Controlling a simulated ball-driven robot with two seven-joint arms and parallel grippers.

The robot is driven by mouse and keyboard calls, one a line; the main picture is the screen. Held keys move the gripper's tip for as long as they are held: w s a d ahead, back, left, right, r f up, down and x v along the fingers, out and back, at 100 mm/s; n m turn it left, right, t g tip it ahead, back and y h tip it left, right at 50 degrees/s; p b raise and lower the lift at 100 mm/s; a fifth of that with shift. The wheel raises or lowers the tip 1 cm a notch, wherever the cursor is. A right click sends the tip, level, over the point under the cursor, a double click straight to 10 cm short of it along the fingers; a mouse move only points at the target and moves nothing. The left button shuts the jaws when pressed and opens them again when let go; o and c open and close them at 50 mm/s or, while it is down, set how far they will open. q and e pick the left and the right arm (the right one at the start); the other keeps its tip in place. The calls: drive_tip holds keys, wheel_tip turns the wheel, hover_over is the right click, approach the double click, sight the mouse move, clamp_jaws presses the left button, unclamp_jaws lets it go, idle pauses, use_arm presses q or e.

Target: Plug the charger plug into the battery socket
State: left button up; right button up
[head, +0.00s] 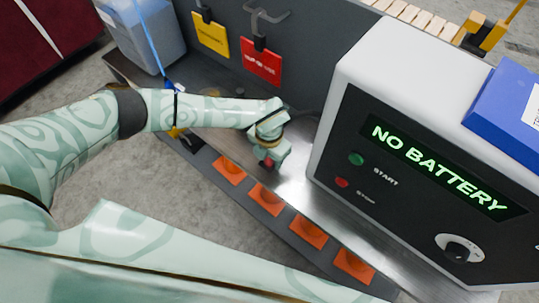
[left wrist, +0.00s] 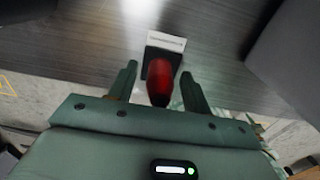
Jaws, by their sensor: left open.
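My left gripper (head: 268,158) is low over the metal bench top, left of the white and black machine. In the left wrist view its two fingers (left wrist: 158,72) are open, one on each side of a red rounded piece (left wrist: 161,84). I cannot tell whether either finger touches it. Just beyond the red piece is a small black block (left wrist: 165,49) with a white label too small to read. I cannot tell whether the red piece or the block is the charger plug or the battery socket. My right gripper does not show.
The machine (head: 345,125) reads "NO BATTERY" and stands close right of the gripper. A grey panel behind holds a yellow tag (head: 211,37) and a red tag (head: 261,66). A blue-grey tote (head: 146,38) stands back left. Several orange squares line the bench front.

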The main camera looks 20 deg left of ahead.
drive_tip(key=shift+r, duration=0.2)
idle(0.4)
use_arm(q)
clamp_jaws()
drive_tip(key=shift+r+p, duration=2.85)
drive_tip(key=shift+r, duration=0.2)
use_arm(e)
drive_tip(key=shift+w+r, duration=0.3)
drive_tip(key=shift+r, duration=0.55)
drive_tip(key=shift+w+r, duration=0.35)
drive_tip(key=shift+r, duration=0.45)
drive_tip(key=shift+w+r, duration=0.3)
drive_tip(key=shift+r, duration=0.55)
